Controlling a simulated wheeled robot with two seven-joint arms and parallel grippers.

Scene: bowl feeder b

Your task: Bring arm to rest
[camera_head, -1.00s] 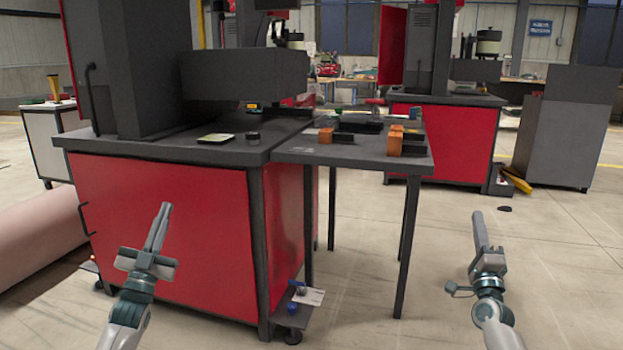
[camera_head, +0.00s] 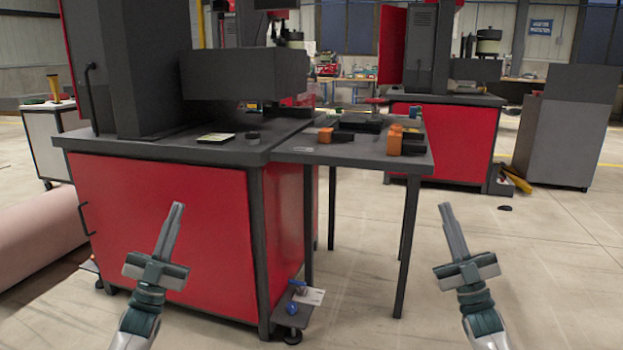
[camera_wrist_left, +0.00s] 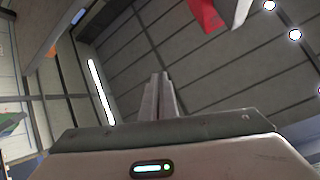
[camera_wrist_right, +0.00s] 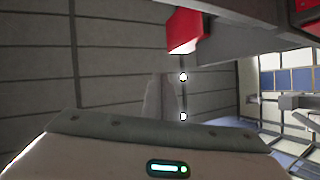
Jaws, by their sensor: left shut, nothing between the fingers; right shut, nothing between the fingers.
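My left gripper (camera_head: 176,207) is shut and empty, pointing up in front of the red cabinet of the machine in the head view. Its closed fingers also show in the left wrist view (camera_wrist_left: 160,80), against the ceiling. My right gripper (camera_head: 446,208) is shut and empty, pointing up over bare floor to the right of the side table. Its fingers show faintly in the right wrist view (camera_wrist_right: 162,84). Neither gripper touches anything.
A red and dark machine cabinet (camera_head: 165,225) stands ahead on the left. A dark side table (camera_head: 345,157) adjoins it, with orange blocks (camera_head: 395,141) and black trays (camera_head: 360,124) on top. A grey cabinet (camera_head: 567,130) stands far right.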

